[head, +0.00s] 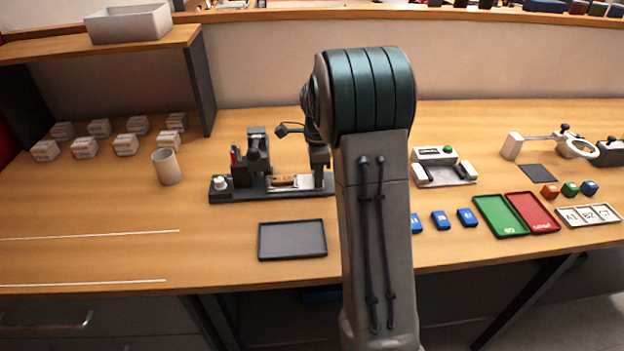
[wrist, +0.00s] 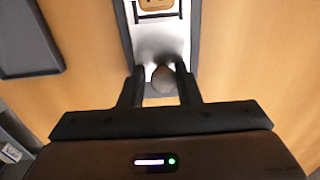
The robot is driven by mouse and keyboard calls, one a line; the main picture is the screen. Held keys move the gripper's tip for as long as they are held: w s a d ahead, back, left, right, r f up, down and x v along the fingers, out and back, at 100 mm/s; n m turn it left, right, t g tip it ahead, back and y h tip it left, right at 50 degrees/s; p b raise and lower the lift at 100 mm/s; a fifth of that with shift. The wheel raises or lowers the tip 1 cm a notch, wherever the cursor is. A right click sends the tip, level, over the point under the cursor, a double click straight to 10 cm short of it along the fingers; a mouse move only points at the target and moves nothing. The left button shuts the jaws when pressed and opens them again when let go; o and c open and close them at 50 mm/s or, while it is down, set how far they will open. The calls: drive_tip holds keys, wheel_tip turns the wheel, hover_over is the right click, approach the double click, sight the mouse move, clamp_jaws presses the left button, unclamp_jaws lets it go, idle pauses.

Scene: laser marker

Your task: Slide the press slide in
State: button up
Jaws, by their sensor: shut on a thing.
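The press slide (wrist: 160,44) is a light metal plate in a dark channel. A wooden piece with a dark mark (wrist: 158,5) lies on the slide at the top edge of the wrist view. In the head view the slide (head: 305,181) sits on the dark press base (head: 245,194), while my arm hides its right end and my fingertips.
A dark empty tray (head: 292,240) lies in front of the press. A grey cup (head: 166,167) stands to its left. Blue blocks (head: 440,220), a green tray (head: 499,215) and a red tray (head: 532,212) lie right of my arm. The table's left front is clear.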

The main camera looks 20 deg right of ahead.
sight(306, 182)
drive_tip(key=shift+w+a+f, duration=0.2)
drive_tip(key=shift+w+a, duration=0.05)
drive_tip(key=shift+a, duration=0.55)
drive_tip(key=shift+w+a+f, duration=0.15)
drive_tip(key=shift+w+a, duration=0.05)
drive_tip(key=shift+a, duration=0.6)
drive_tip(key=o, duration=0.7)
drive_tip(key=shift+d+f, duration=0.1)
drive_tip(key=shift+c, duration=0.2)
drive_tip(key=shift+p, duration=0.3)
wheel_tip(306, 182, up, 8)
drive_tip(key=p, duration=0.5)
drive_tip(key=shift+w+f, duration=0.15)
drive_tip(key=shift+f, duration=0.1)
